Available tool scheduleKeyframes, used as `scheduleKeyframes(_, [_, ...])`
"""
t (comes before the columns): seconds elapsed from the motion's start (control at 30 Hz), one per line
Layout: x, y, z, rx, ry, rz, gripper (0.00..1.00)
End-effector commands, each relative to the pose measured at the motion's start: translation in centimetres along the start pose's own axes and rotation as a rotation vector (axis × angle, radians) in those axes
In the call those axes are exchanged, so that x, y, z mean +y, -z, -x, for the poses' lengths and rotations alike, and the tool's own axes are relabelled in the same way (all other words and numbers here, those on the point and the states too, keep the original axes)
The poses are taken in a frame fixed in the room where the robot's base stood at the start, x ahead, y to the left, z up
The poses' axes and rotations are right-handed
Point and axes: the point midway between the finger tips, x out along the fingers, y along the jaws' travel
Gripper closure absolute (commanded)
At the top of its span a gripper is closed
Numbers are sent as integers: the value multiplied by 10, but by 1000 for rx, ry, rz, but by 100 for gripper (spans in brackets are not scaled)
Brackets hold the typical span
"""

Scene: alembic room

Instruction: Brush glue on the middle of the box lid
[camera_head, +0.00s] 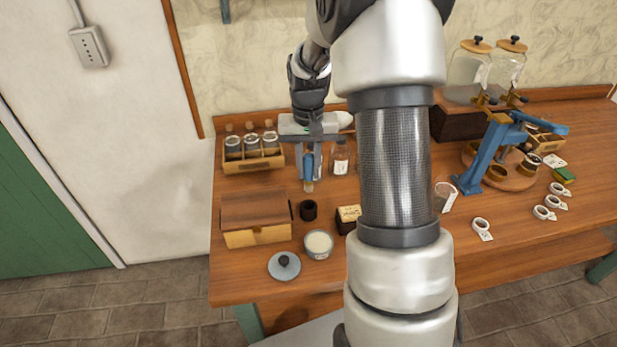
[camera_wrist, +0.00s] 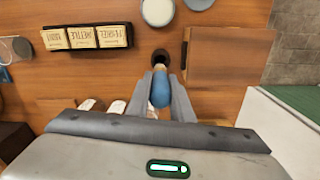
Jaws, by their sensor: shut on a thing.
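My gripper (camera_head: 308,150) is shut on a brush with a blue handle (camera_head: 308,166) and a pale tip pointing down. In the wrist view the handle (camera_wrist: 160,92) sits between the fingers (camera_wrist: 162,95), and its tip overlaps the small dark cup (camera_wrist: 160,56). In the head view the brush is above and behind the dark cup (camera_head: 308,210); the tip appears clear of it. The wooden box (camera_head: 258,237), with its brown lid (camera_head: 254,209) on, stands left of the cup. An open jar of white contents, apparently glue (camera_head: 318,243), stands in front of the cup.
A grey knobbed jar lid (camera_head: 284,266) lies near the front edge. Small labelled boxes (camera_wrist: 87,38) stand beside the cup. A rack of jars (camera_head: 253,150) and a bottle (camera_head: 340,158) are behind. A blue stand (camera_head: 485,155) is at right. My arm hides the middle table.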

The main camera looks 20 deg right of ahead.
Motion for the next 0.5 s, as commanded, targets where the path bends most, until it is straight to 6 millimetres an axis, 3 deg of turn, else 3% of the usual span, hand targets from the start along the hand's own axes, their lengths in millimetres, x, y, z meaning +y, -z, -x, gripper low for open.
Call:
scheduleKeyframes(0.27, [4,-14,-5,5,-4,2,100])
scheduleKeyframes(0.5, [15,-68,-10,7,-5,0,100])
